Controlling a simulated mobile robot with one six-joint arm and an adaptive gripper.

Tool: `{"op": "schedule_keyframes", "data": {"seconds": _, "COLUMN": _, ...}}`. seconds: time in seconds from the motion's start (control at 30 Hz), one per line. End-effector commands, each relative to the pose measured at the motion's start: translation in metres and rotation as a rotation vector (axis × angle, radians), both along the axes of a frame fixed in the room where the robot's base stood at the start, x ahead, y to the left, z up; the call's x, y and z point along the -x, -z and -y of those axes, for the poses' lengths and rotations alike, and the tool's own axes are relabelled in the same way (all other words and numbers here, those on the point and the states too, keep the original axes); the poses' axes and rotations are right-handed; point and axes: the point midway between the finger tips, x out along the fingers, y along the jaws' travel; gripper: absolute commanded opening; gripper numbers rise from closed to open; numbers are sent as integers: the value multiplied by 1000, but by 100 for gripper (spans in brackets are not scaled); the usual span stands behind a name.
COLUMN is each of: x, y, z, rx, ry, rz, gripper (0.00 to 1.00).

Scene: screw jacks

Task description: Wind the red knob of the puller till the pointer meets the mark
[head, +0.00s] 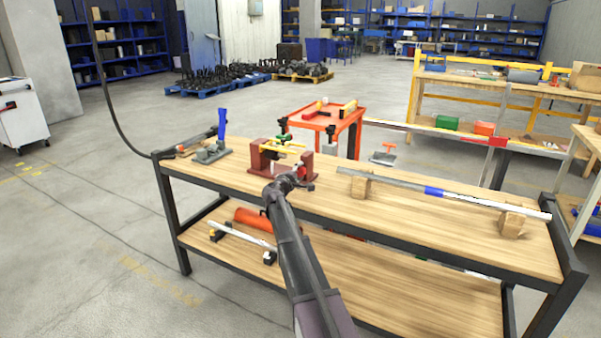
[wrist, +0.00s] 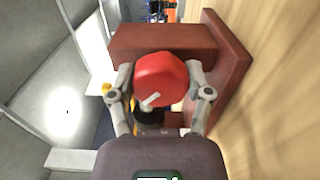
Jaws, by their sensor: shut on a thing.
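The puller (head: 266,158) is a dark red frame with a yellow part on top, standing on the wooden bench top. My gripper (head: 290,178) is at its near side, and my arm hides part of it in the head view. In the wrist view, the red knob (wrist: 160,78) sits between the two fingers of my gripper (wrist: 161,92), which are shut on it, one at each side. A pale bar shows on the knob's face. The puller's dark red body (wrist: 205,45) is behind and beside the knob. I cannot make out the pointer or the mark.
A blue-handled tool (head: 220,130) stands left of the puller. A long bar (head: 440,190) rests on wooden blocks to the right. An orange cylinder (head: 253,219) lies on the lower shelf. A red cart (head: 325,115) stands behind the bench.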

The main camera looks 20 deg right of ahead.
Motion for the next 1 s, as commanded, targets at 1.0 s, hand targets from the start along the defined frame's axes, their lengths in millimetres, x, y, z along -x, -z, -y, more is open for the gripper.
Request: {"op": "schedule_keyframes", "data": {"seconds": 1.0, "x": -5, "y": -1, "z": -1, "rx": -276, "ry": -8, "rz": 358, "gripper": 17}}
